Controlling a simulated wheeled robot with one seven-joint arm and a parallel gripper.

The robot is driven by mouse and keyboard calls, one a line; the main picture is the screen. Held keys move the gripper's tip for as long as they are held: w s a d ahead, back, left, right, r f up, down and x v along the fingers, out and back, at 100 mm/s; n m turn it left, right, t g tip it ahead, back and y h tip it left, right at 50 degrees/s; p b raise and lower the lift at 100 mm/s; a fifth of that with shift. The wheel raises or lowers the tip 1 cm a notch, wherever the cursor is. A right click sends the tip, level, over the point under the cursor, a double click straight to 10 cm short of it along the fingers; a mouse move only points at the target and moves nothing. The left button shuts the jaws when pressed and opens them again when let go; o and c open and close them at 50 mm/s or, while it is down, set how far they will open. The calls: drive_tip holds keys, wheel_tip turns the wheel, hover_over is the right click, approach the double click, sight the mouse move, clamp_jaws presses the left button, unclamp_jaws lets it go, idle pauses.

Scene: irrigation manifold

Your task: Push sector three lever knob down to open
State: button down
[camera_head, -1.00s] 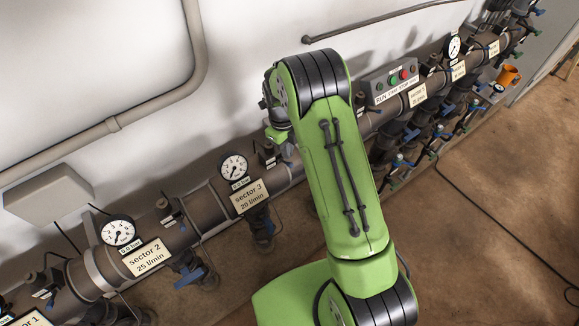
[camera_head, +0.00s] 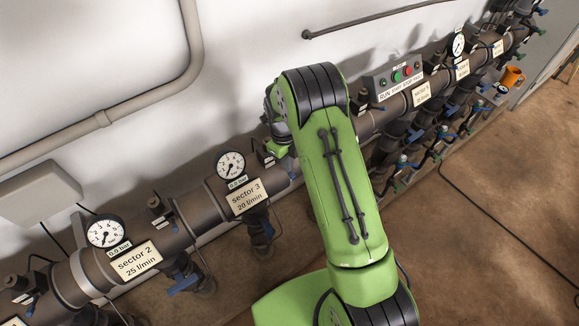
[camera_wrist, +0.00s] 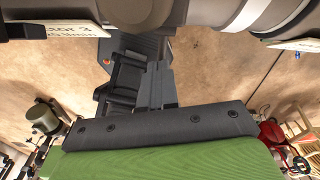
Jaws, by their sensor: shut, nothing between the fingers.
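The sector 3 sign (camera_head: 247,198) and its round gauge (camera_head: 231,165) are on the manifold pipe, left of my arm. Below the sign hangs a dark valve (camera_head: 262,232) with a small bluish part, where the lever knob and its position are too small to tell. My gripper is mostly hidden behind my green arm in the head view. In the wrist view my gripper (camera_wrist: 158,72) is shut and empty, below the pipe (camera_wrist: 190,10). Part of the sector 3 sign (camera_wrist: 68,30) shows at upper left there. No lever knob can be made out in the wrist view.
The sector 2 sign (camera_head: 136,258) and a blue lever (camera_head: 184,281) are to the left. Several more valves line the pipe there. Brown floor (camera_head: 500,200) is open at right.

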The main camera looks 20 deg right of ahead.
drive_tip(key=shift+w+a, duration=0.1)
drive_tip(key=shift+w, duration=0.1)
drive_tip(key=shift+w+a+r+p, duration=0.25)
drive_tip(key=shift+w+a+p, duration=0.1)
drive_tip(key=shift+w, duration=0.25)
drive_tip(key=shift+w+a+r+p, duration=0.25)
drive_tip(key=shift+w+a, duration=0.1)
drive_tip(key=shift+w, duration=0.2)
drive_tip(key=shift+r, duration=0.1)
wheel_tip(320, 180, up, 16)
drive_tip(key=w, duration=0.1)
drive_tip(key=shift+a+f, duration=0.25)
drive_tip(key=shift+a, duration=0.15)
drive_tip(key=shift+w, duration=0.1)
